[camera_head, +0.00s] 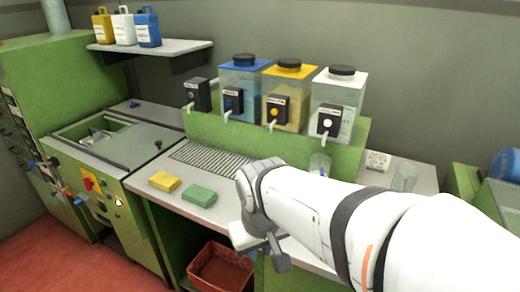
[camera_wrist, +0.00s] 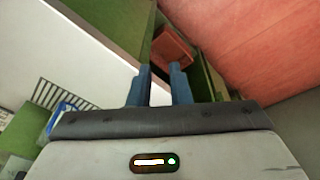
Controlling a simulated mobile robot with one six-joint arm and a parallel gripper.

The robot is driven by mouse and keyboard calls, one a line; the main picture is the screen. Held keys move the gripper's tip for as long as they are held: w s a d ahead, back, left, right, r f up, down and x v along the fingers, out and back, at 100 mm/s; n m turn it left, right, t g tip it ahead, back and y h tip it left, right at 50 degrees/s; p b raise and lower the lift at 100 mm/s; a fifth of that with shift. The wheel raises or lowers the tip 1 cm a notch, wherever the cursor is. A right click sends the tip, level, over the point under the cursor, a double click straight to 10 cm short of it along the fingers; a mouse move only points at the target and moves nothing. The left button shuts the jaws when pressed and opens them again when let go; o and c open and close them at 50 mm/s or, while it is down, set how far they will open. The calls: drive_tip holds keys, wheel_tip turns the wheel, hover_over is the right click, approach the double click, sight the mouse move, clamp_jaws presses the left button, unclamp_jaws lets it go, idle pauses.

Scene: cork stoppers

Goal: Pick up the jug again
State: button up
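Two clear vessels stand on the counter. One clear vessel (camera_head: 320,164) is below the white-lidded dispenser, partly hidden by my arm. The other clear vessel (camera_head: 405,178) stands farther right. Either may be the jug; I cannot tell which. My gripper (camera_head: 279,258) is in front of the counter edge, left of and below both vessels. In the wrist view, the two blue fingers of my gripper (camera_wrist: 160,67) are apart with nothing between them.
A yellow sponge (camera_head: 165,181) and a green sponge (camera_head: 199,195) lie on the counter (camera_head: 187,208) near a drain grille (camera_head: 210,157). Dispensers line the back. A red bin (camera_head: 220,268) stands below, also in the wrist view (camera_wrist: 172,48). Bottles (camera_head: 123,25) stand on a shelf.

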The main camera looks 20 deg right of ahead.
drive_tip(key=w+d+f+n+g+h+p, duration=0.1)
drive_tip(key=w+d+n+g+h+p, duration=0.15)
drive_tip(key=d+n+h, duration=0.4)
drive_tip(key=w+d+f+n+g+h+p, duration=0.1)
drive_tip(key=w+d+f+g+h+p, duration=0.2)
drive_tip(key=d, duration=0.6)
drive_tip(key=w+d+f+n+t+h, duration=0.1)
drive_tip(key=w+d+n+h, duration=0.1)
drive_tip(key=w+n, duration=0.1)
drive_tip(key=w+d+f+n+t+h+p, duration=0.1)
drive_tip(key=w+d+n+t+h, duration=0.1)
drive_tip(key=w+n+h, duration=0.1)
drive_tip(key=w+d+f+n+t+h, duration=0.2)
drive_tip(key=w+n+h, duration=0.1)
drive_tip(key=w+n, duration=0.2)
drive_tip(key=shift+w+f+p, duration=0.1)
drive_tip(key=shift+w+p, duration=0.2)
drive_tip(key=shift+w, duration=0.55)
drive_tip(key=d, duration=0.2)
drive_tip(key=w+d+p, duration=0.1)
drive_tip(key=d, duration=0.2)
drive_tip(key=d+f+p, duration=0.1)
drive_tip(key=d, duration=0.1)
drive_tip(key=shift+w+d, duration=0.15)
drive_tip(key=shift+d, duration=0.15)
drive_tip(key=shift+c, duration=0.3)
clamp_jaws()
